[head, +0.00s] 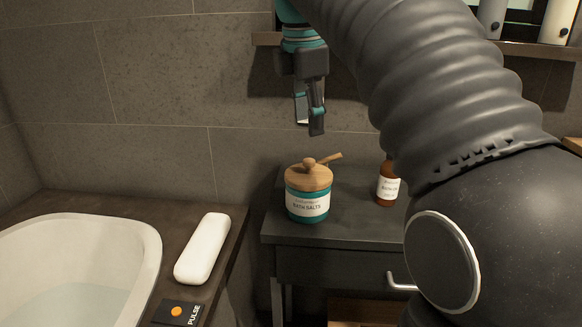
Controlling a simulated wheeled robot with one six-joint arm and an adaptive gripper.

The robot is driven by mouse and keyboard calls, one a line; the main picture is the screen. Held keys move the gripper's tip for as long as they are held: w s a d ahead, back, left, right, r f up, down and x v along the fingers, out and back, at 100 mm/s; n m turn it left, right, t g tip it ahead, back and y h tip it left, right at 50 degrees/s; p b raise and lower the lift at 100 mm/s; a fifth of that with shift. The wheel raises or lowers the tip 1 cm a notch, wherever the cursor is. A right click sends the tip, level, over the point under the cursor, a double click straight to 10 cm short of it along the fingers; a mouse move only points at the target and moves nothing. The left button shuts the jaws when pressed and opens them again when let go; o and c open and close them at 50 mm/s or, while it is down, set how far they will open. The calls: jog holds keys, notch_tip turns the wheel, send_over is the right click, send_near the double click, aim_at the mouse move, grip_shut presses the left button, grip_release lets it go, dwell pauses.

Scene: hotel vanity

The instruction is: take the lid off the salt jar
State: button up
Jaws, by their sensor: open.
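The salt jar (308,207) is teal with a white "bath salts" label and stands upright on the dark vanity top. Its wooden lid (309,178) sits on the jar, with a round knob (308,163) on top. A wooden handle, like a scoop's (329,158), sticks out beside the knob to the upper right. My gripper (309,128) is open and empty, pointing down, and appears above the lid in the head view with a gap between. How far it is in depth from the jar is hard to tell.
A brown bottle (387,188) stands right of the jar, partly beside my arm. The dark vanity (350,236) has a drawer handle in front. At left are a white bathtub (140,232), a white rolled cushion (203,248) and a dark "Pulse" card (178,312). A shelf runs above.

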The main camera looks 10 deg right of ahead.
notch_tip(320, 180, up, 3)
jog(key=w+n, duration=0.3)
jog(key=n, duration=0.1)
jog(key=b, duration=0.2)
send_near(309, 160)
jog(key=shift+g, duration=0.4)
jog(key=f, duration=0.2)
jog(key=w+f, duration=0.1)
jog(key=f, duration=0.2)
jog(key=shift+w, duration=0.1)
jog(key=shift+w+d+f+b, duration=0.1)
jog(key=shift+d+f+b, duration=0.15)
jog(key=shift+f, duration=1)
jog(key=shift+d+f+b, duration=0.15)
jog(key=shift+d+f, duration=0.15)
jog(key=shift+f, duration=0.95)
jog(key=shift+c, duration=0.2)
grip_shut()
